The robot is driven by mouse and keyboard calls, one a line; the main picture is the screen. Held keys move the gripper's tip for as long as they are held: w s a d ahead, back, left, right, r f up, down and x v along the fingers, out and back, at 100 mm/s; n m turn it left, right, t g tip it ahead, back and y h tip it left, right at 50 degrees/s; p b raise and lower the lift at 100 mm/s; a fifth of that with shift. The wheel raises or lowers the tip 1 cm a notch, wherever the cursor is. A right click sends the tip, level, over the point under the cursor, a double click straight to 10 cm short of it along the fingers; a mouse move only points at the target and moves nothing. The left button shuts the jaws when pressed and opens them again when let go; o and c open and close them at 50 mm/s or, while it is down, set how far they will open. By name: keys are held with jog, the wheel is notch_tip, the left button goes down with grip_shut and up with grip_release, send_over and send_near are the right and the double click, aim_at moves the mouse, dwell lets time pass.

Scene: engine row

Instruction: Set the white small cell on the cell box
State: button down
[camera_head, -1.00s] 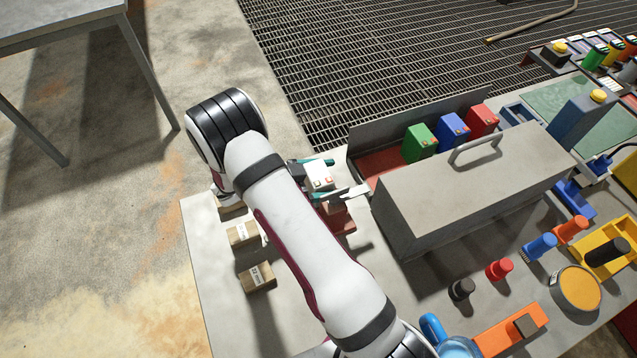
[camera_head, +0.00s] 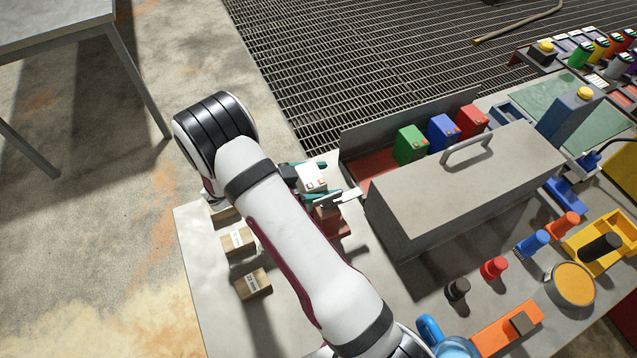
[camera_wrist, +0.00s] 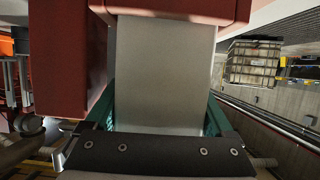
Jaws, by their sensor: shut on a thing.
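The white small cell (camera_head: 312,178), with small orange marks on top, is held between the teal fingers of my gripper (camera_head: 316,180). In the wrist view the cell's pale side (camera_wrist: 160,75) fills the space between the teal fingers of my gripper (camera_wrist: 160,120). A red-brown block (camera_head: 332,222) is beneath and beside it; in the wrist view red-brown faces (camera_wrist: 60,60) lie at the left and the top. I cannot tell whether the cell touches them, or whether this block is the cell box. My arm hides part of the area.
A grey box with a handle (camera_head: 460,190) stands to the right. Behind it, green (camera_head: 410,143), blue (camera_head: 443,133) and red (camera_head: 471,121) cells stand by a grey wall. Small brown cartons (camera_head: 252,283) lie left of my arm. Bare table shows around the cartons.

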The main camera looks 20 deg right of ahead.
notch_tip(320, 180, up, 9)
jog(key=w+d, duration=0.1)
jog(key=d, duration=1.6)
jog(key=f, duration=1)
jog(key=shift+d+f, duration=0.15)
jog(key=shift+d, duration=0.1)
jog(key=shift+f, duration=0.1)
grip_release()
jog(key=shift+a+r, duration=0.2)
jog(key=v, duration=1.1)
jog(key=shift+a, duration=0.35)
